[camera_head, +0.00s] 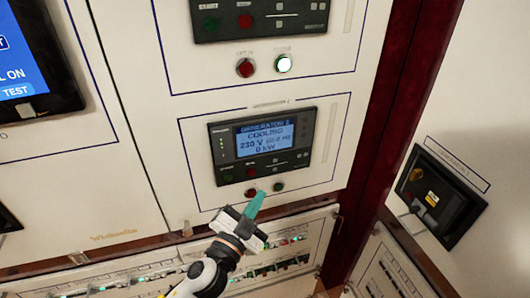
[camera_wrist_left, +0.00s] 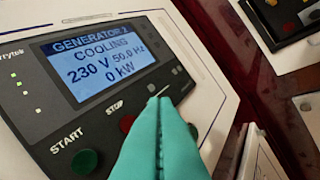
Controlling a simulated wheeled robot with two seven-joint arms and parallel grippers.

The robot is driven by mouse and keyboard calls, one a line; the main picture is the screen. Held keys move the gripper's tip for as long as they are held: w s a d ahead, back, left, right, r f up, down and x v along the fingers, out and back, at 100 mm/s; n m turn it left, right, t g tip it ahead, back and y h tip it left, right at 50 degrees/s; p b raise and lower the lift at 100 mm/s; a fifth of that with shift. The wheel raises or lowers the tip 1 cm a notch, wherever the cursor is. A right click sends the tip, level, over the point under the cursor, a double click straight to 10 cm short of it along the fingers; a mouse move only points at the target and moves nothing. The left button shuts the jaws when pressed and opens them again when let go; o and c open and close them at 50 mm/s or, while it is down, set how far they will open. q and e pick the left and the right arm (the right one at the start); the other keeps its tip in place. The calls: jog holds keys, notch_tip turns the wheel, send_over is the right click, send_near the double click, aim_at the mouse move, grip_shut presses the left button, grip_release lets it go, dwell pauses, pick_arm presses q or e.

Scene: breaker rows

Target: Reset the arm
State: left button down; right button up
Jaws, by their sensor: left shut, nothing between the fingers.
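My left gripper (camera_head: 256,205) is shut and empty, its teal fingers pointing up at the lower edge of the generator 2 panel, close to the small buttons under it. The panel's screen (camera_head: 264,139) reads "COOLING, 230 V, 0 kW". In the left wrist view the closed fingertips (camera_wrist_left: 159,104) are in front of the panel, just right of the red stop button (camera_wrist_left: 127,124), which they partly cover. The green start button (camera_wrist_left: 85,161) is left of them. I cannot tell whether the fingers touch the panel. My right gripper is not in view.
Above is another panel (camera_head: 262,16) with a red button (camera_head: 245,68) and a lit white button (camera_head: 283,64). Rows of breakers (camera_head: 285,262) lie below my left gripper. A black box with a yellow-marked switch (camera_head: 434,198) is on the right wall. A blue screen (camera_head: 22,55) is at upper left.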

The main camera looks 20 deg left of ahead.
pick_arm(q)
notch_tip(320, 180, down, 22)
jog(key=a+n+g+y+b, duration=0.1)
jog(key=a+n+g+y, duration=0.15)
jog(key=g, duration=0.25)
jog(key=s+a+f+g, duration=0.1)
jog(key=s+f, duration=0.2)
jog(key=f, duration=0.3)
jog(key=s+a+f+n+g, duration=0.1)
jog(key=s+f+g, duration=0.1)
jog(key=f, duration=0.3)
jog(key=s+a+f+g, duration=0.1)
jog(key=s+f, duration=0.2)
jog(key=f, duration=0.3)
jog(key=s+a+f+n+g+y+b, duration=0.15)
jog(key=s+f+g, duration=0.25)
jog(key=s+f, duration=0.95)
jog(key=s+f+n+g, duration=0.1)
jog(key=s+f, duration=0.3)
jog(key=s, duration=0.5)
jog(key=s+a+f+n+g, duration=0.1)
jog(key=s+f+g, duration=0.3)
jog(key=s, duration=0.6)
jog(key=shift+s+a+f+b, duration=0.3)
jog(key=shift+f, duration=0.15)
